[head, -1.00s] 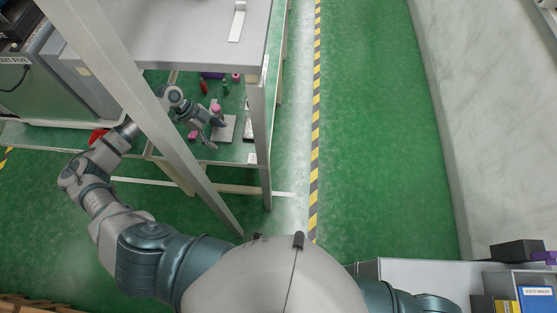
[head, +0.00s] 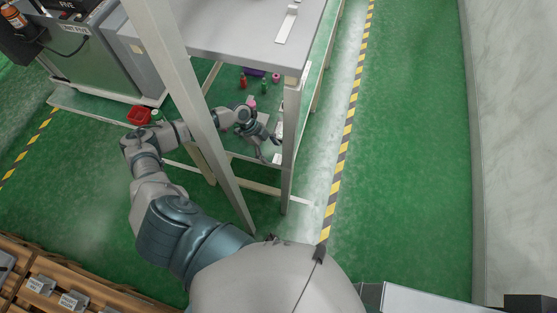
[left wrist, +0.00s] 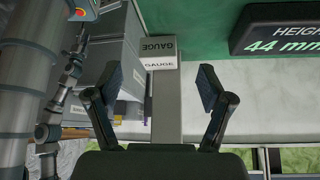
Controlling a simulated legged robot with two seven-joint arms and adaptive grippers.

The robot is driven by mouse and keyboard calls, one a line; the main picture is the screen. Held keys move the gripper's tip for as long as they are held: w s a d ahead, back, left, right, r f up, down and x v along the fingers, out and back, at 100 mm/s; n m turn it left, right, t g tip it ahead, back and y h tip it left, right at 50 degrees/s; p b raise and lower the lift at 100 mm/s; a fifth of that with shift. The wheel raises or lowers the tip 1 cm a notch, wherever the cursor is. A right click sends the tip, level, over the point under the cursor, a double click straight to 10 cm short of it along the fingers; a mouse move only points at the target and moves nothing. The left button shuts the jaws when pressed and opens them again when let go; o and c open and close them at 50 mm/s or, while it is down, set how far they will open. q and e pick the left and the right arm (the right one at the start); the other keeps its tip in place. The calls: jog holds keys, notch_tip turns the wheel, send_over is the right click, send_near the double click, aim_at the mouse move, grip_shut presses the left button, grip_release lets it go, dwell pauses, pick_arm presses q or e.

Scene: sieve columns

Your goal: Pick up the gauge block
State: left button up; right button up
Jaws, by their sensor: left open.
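A small block lettered GAUGE (left wrist: 159,63), with a white face and a dark face, shows in the left wrist view, centred beyond my fingers. It sits at the end of a grey strip (left wrist: 165,110); I cannot tell whether they are one piece. My left gripper (left wrist: 160,90) is open, one finger on each side of the strip, with nothing held. In the head view my left gripper (head: 268,145) is low over the green lower shelf, behind the table post; the block cannot be made out there. My right gripper is out of view.
A dark sign reading HEIGHT 44 mm (left wrist: 285,32) is at upper right in the wrist view. In the head view a red bottle (head: 243,82), a green bottle (head: 264,86) and a purple item (head: 254,71) stand on the shelf. A grey tabletop (head: 235,30) and post (head: 290,150) are close by.

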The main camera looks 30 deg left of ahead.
aim_at(275, 158)
pick_arm(q)
jog(key=shift+d+f, duration=0.45)
jog(key=shift+d, duration=0.2)
jog(key=shift+x, duration=1.25)
jog(key=shift+f, duration=0.25)
jog(key=shift+a+f, duration=0.15)
jog(key=shift+a, duration=0.3)
jog(key=shift+c, duration=0.7)
jog(key=c, duration=0.8)
jog(key=shift+d, duration=0.3)
jog(key=c, duration=0.4)
jog(key=shift+o, duration=0.2)
jog(key=shift+d, duration=0.15)
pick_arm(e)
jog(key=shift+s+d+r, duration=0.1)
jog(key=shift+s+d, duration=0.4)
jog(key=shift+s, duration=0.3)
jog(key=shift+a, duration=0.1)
